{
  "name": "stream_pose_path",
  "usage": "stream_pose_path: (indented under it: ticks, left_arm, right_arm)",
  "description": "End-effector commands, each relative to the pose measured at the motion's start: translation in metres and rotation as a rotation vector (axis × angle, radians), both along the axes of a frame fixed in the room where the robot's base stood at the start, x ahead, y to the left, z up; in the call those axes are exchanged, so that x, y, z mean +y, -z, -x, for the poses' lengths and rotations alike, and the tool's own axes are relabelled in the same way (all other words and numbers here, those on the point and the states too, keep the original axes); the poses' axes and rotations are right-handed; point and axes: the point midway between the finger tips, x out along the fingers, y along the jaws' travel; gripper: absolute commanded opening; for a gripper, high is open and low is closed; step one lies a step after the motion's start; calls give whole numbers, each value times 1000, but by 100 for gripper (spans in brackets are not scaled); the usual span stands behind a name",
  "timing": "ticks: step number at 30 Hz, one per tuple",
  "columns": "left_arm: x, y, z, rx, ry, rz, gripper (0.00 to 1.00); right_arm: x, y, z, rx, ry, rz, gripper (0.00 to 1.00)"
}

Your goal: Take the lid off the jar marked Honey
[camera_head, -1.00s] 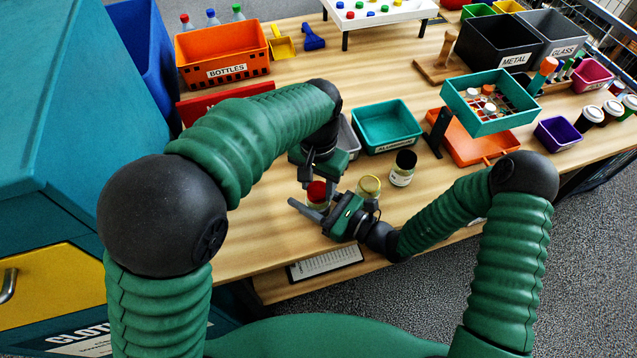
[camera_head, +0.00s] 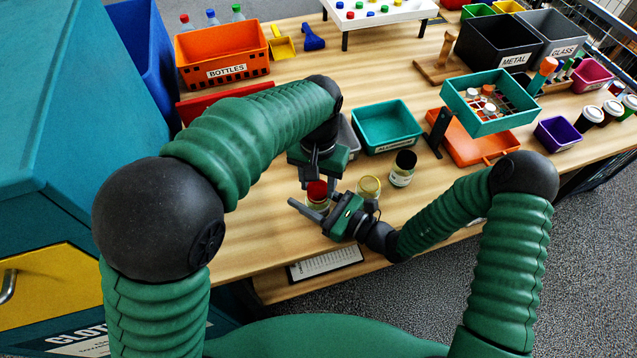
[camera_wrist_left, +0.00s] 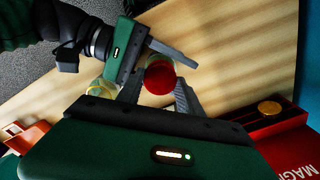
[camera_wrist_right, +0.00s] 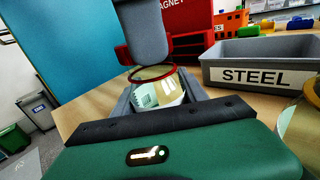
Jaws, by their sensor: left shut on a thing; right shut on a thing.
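A small glass jar (camera_head: 318,204) with a red lid (camera_head: 317,189) stands near the table's front edge; I cannot read its label. My left gripper (camera_head: 318,180) comes from above and is shut on the red lid, which also shows between its fingers in the left wrist view (camera_wrist_left: 159,76). My right gripper (camera_head: 313,204) is shut on the jar's glass body from the side. In the right wrist view the pale-labelled jar (camera_wrist_right: 158,94) sits between its fingers under a red rim (camera_wrist_right: 152,73). I cannot tell whether lid and jar are apart.
A gold-lidded jar (camera_head: 369,187) and a black-lidded jar (camera_head: 402,169) stand just right of my right gripper. A teal bin (camera_head: 388,127) is behind them. A grey STEEL bin (camera_wrist_right: 258,72) and red MAGNETIC container (camera_wrist_right: 190,20) are close by. An orange BOTTLES crate (camera_head: 224,57) stands farther back.

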Motion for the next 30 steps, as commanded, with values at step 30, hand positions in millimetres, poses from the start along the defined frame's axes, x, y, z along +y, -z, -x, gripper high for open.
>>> stream_pose_path:
  ticks: [30]
  left_arm:
    - [-1,-53,0,-2,0,2,0]
  right_arm:
    - [0,0,0,1,0,1,0]
